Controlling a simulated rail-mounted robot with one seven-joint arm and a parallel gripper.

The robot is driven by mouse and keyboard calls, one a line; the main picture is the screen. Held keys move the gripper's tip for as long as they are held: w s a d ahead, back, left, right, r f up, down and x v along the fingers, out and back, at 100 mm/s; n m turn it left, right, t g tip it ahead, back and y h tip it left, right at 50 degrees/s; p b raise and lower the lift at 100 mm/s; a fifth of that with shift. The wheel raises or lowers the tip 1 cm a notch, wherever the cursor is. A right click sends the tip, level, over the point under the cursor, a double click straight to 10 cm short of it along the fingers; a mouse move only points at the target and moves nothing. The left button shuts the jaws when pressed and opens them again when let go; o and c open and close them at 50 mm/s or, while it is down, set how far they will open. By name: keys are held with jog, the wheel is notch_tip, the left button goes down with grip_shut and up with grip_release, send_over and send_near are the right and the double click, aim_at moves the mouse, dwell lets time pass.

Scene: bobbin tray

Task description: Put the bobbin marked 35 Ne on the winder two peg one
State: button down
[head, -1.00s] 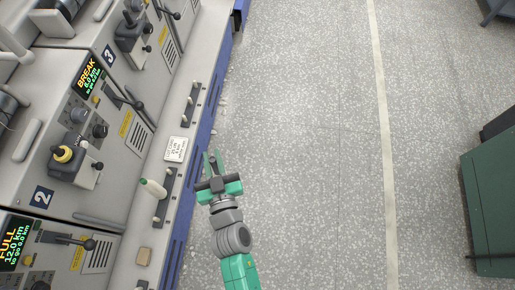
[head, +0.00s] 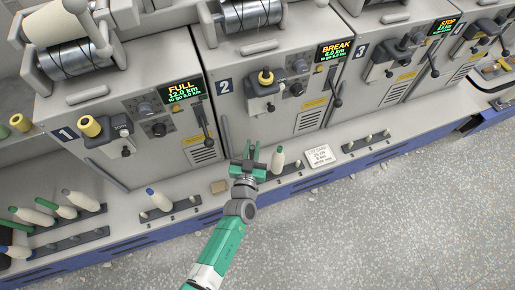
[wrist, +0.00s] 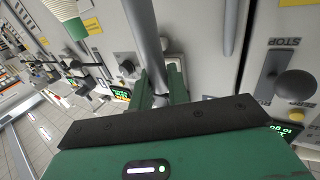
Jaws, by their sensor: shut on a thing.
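My gripper (head: 251,150) is above the ledge in front of winder two, pointing at its panel. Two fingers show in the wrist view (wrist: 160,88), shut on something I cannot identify. A grey rod shows there, and I cannot tell whether it is held or behind. A white bobbin with a green tip (head: 277,160) stands on the peg rail (head: 290,180) right of my gripper. A white bobbin with a blue tip (head: 158,198) stands on the rail before winder one. Several bobbins, including a white one (head: 80,200), sit at the far left. No 35 Ne marking is readable.
A lot card (head: 320,157) lies on the ledge, its text too small to read. A tan block (head: 220,187) lies left of my gripper. Winder two's panel (head: 290,105) has levers and knobs standing out. Speckled floor (head: 400,220) is clear at right.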

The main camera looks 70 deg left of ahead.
aim_at(252, 158)
notch_tip(252, 158, down, 6)
jog(key=b, duration=0.5)
jog(key=shift+r, duration=0.25)
jog(key=shift+d+r, duration=0.1)
dwell(0.8)
jog(key=shift+f+b, duration=0.3)
jog(key=shift+f, duration=0.3)
jog(key=c, duration=1.6)
grip_release()
jog(key=shift+s+d, duration=0.1)
